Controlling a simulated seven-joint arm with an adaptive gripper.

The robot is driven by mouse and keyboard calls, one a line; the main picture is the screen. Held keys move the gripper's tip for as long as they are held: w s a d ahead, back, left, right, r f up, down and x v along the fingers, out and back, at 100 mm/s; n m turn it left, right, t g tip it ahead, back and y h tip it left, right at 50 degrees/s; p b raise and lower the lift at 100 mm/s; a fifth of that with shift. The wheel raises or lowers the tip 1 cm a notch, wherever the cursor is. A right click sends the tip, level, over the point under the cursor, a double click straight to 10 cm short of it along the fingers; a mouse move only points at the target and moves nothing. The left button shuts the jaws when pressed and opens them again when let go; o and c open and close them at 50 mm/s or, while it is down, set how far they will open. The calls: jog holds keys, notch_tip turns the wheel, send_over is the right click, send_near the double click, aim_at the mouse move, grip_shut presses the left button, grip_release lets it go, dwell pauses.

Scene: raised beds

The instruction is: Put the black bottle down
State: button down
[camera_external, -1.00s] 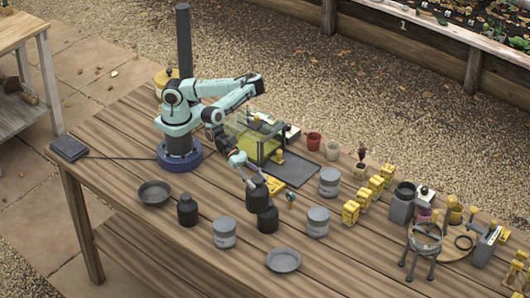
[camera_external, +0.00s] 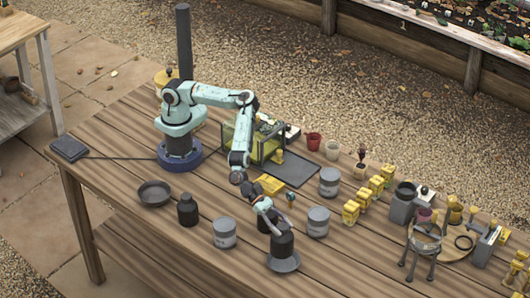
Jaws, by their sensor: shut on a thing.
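A black bottle (camera_external: 282,244) is held upright in my gripper (camera_external: 274,223), which is shut on its upper part. The bottle is over the grey dish (camera_external: 283,265) near the table's front edge. Its lower end overlaps the dish in the picture, and I cannot tell whether it touches. A second black bottle (camera_external: 264,227) stands just behind, partly hidden by my gripper and the held bottle. A third black bottle (camera_external: 187,211) stands to the left.
Grey tins (camera_external: 225,234), (camera_external: 317,223) stand either side of the held bottle. Another grey dish (camera_external: 154,194) lies at left. Yellow figures (camera_external: 351,212) and a pot on a tripod (camera_external: 425,240) stand to the right. The table's left front is clear.

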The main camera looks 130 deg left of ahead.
aim_at(284, 242)
jog(key=shift+w+d+f, duration=0.1)
jog(key=shift+w+f, duration=0.2)
jog(key=shift+w+d+f, duration=0.1)
jog(key=shift+w+f, duration=0.05)
jog(key=shift+f, duration=0.75)
jog(key=shift+w+f, duration=0.1)
jog(key=shift+f, duration=0.8)
jog(key=c, duration=0.6)
grip_release()
jog(key=shift+f, duration=0.1)
jog(key=shift+c, duration=0.2)
